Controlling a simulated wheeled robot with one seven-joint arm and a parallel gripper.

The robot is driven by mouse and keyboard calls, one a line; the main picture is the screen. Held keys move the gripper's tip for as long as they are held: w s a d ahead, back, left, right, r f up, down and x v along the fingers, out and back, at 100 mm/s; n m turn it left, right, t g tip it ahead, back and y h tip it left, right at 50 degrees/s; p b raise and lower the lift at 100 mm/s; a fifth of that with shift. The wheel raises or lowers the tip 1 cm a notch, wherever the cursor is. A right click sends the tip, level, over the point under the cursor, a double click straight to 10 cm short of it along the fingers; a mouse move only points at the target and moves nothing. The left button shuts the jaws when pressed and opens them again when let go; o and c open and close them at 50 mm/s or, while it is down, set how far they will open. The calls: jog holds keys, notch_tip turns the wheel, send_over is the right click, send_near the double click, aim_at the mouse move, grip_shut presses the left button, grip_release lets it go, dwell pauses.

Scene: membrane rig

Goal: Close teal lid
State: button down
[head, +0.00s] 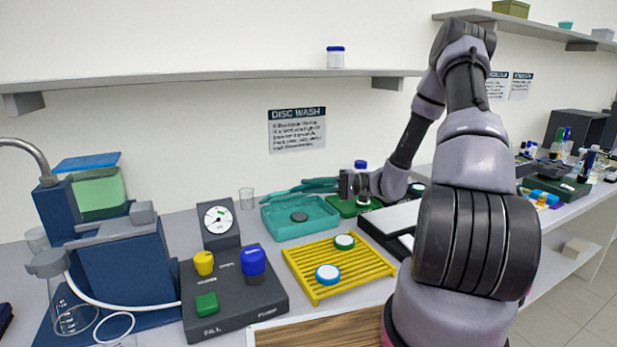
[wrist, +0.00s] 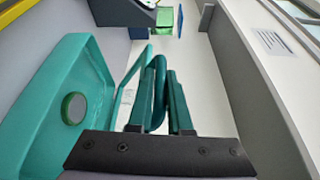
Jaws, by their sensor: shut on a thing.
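The teal tray (head: 300,218) stands open on the bench behind the yellow rack, with a round grey disc (head: 299,216) in it. The teal lid (head: 280,194) shows as a thin raised strip along the tray's back side. In the wrist view, the tray (wrist: 42,125) and its green-rimmed disc (wrist: 74,108) are at left, and the lid (wrist: 134,64) appears nearly edge-on to their right. My gripper (head: 318,186) reaches in from the right behind the tray, shut on the lid. Its similar teal fingers (wrist: 160,105) partly hide the exact contact.
A yellow rack (head: 325,277) with two capped discs is in front of the tray. A dial gauge (head: 218,222) and a button panel (head: 232,300) stand to the left. A shelf (head: 210,80) runs above.

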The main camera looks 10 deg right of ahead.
jog(key=shift+s+d+f, duration=0.1)
jog(key=shift+s+f, duration=0.15)
jog(key=shift+f, duration=0.25)
jog(key=c, duration=0.8)
grip_release()
jog(key=shift+c, duration=0.2)
jog(key=shift+d, duration=0.1)
jog(key=v, duration=1)
jog(key=shift+d, duration=0.3)
jog(key=shift+s, duration=0.1)
jog(key=shift+s, duration=0.1)
